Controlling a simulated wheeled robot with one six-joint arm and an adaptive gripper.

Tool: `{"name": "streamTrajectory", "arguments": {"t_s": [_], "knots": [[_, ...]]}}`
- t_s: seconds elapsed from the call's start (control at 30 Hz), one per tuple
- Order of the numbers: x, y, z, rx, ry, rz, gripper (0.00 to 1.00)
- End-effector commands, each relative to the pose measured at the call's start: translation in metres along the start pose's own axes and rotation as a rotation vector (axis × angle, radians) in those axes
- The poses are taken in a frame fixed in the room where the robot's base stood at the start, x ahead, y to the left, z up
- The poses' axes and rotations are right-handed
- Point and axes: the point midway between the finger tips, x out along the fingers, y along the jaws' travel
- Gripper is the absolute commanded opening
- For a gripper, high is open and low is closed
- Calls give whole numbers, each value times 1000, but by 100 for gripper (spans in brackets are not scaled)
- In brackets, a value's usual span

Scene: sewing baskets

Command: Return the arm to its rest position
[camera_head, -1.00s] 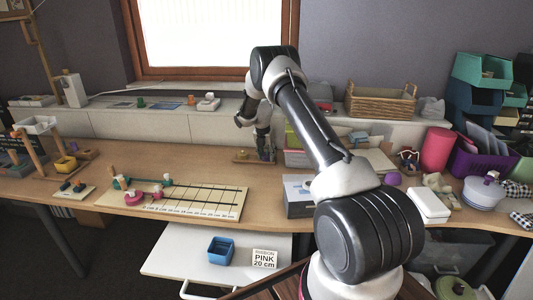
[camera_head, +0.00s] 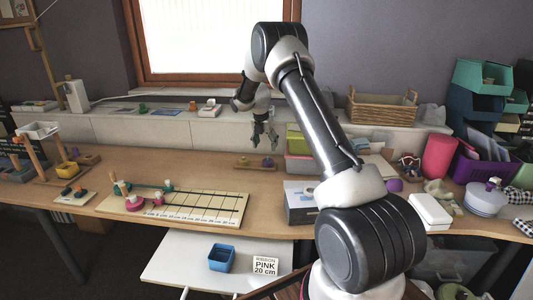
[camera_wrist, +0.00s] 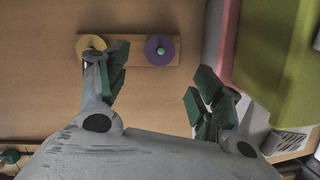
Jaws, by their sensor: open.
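My gripper (camera_head: 264,143) is open and empty in the head view, raised above the back of the wooden table (camera_head: 215,165). In the wrist view my gripper (camera_wrist: 160,90) shows its green-padded fingers spread apart with nothing between them. Below it a small wooden stand (camera_head: 243,167) carries a yellow disc and a purple disc (camera_head: 267,162). In the wrist view the yellow disc (camera_wrist: 91,47) is partly behind the left finger, and the purple disc (camera_wrist: 161,50) is clear of both fingers.
A ruled measuring board (camera_head: 205,208) with pink and green spools lies at the front of the table. Green and pink bins (camera_head: 298,143) stand close right of my gripper. A blue box (camera_head: 221,258) and a PINK 20 cm card (camera_head: 264,266) are on the lower white shelf.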

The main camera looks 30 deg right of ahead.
Motion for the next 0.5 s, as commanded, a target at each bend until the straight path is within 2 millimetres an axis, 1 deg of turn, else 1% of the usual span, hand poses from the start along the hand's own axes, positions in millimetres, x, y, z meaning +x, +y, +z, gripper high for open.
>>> {"name": "streamTrajectory", "arguments": {"t_s": [0.03,0.2,0.5], "knots": [[-8,0,0,0,-1,1,66],[-18,0,0,0,0,0,66],[-19,0,0,-1,0,0,66]]}}
